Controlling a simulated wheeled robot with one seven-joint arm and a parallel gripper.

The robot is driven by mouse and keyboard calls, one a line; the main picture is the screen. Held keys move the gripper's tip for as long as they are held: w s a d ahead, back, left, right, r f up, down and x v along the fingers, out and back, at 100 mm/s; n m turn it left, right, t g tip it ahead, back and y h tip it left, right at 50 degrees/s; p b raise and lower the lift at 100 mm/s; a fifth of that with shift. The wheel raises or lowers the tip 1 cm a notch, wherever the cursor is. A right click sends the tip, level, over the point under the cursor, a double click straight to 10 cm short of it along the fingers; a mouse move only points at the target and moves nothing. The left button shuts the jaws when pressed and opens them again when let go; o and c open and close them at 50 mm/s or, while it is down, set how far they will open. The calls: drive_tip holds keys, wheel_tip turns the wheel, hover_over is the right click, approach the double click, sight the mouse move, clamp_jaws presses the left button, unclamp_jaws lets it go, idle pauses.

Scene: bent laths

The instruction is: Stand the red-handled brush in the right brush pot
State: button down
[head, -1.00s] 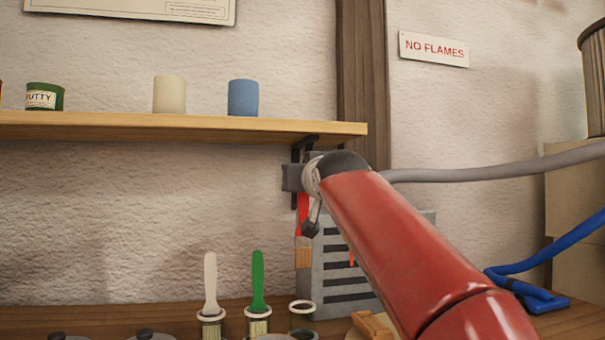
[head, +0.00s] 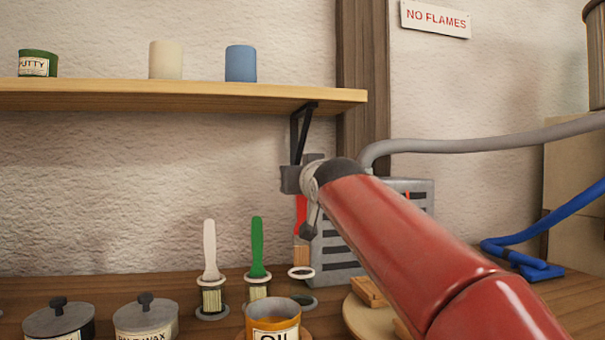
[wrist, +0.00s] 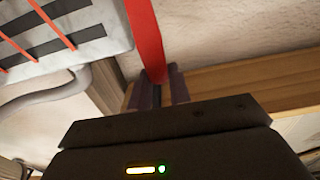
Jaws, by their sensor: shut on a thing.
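The red-handled brush (head: 301,215) hangs upright in my gripper (head: 291,179), bristles down. My gripper is shut on its handle; the red handle (wrist: 148,38) also shows between the fingers in the wrist view. The right brush pot (head: 301,273) has a pale rim and a dark base, with no brush standing in it. The bristle tip is just at the rim in the head view; I cannot tell whether it is inside or behind. The other pots hold a white-handled brush (head: 209,250) and a green-handled brush (head: 257,245).
A grey slatted box (head: 340,262) stands right behind the brush. A shelf (head: 180,97) with its black bracket is above my gripper. An orange oil tin (head: 273,320) and lidded pots (head: 146,318) stand in front. A round board (head: 357,315) lies to the right.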

sight(302, 203)
drive_tip(key=shift+f+b, duration=2.15)
drive_tip(key=shift+f, duration=0.45)
drive_tip(key=c, duration=1.2)
unclamp_jaws()
drive_tip(key=b+v, duration=0.2)
drive_tip(key=v, duration=0.5)
drive_tip(key=shift+s, duration=0.4)
drive_tip(key=shift+d, duration=0.15)
